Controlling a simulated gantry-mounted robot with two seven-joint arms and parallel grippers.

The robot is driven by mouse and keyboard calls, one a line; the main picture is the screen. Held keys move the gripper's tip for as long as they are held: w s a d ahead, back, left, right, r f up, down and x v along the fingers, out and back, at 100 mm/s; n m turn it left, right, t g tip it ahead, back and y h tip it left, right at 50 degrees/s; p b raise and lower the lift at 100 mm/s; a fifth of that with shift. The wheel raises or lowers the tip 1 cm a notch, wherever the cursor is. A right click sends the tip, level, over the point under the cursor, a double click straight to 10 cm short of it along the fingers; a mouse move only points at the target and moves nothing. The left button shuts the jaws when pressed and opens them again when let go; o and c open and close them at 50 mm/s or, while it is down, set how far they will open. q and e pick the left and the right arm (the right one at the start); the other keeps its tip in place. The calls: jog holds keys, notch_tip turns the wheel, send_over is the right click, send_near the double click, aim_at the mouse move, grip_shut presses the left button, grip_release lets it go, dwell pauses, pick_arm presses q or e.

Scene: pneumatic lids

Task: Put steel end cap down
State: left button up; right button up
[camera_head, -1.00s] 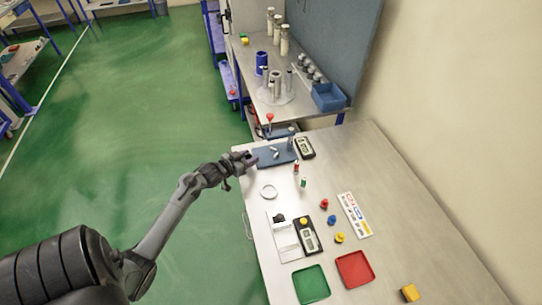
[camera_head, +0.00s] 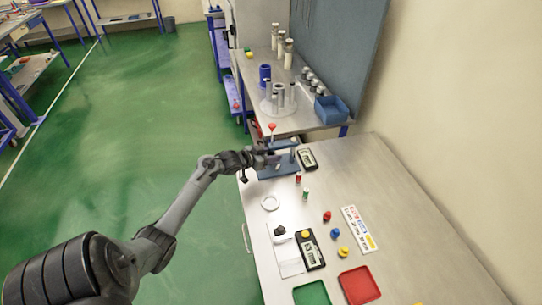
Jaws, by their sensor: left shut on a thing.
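My left gripper (camera_head: 272,156) reaches in from the left, over the blue plate (camera_head: 281,170) at the far left corner of the near table. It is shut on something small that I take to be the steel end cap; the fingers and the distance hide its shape. I cannot tell whether it touches the plate. An upright steel cylinder (camera_head: 293,147) stands at the plate's right end. My right gripper is not in view.
A black meter (camera_head: 307,158) lies right of the plate. A red tray (camera_head: 359,285) and green tray (camera_head: 311,294) lie at the front. The right side is clear.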

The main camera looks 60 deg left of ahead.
pick_arm(q)
jog(key=shift+f, duration=1.1)
jog(key=shift+f, duration=0.1)
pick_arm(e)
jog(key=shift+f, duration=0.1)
pick_arm(q)
jog(key=shift+f, duration=0.1)
jog(key=o, duration=1.3)
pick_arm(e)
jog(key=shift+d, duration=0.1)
pick_arm(q)
jog(key=shift+s+r, duration=0.35)
jog(key=shift+s, duration=0.15)
pick_arm(e)
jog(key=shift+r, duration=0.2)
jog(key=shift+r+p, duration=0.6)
jog(key=shift+p, duration=0.1)
pick_arm(q)
jog(key=v, duration=1.1)
jog(key=shift+d, duration=0.1)
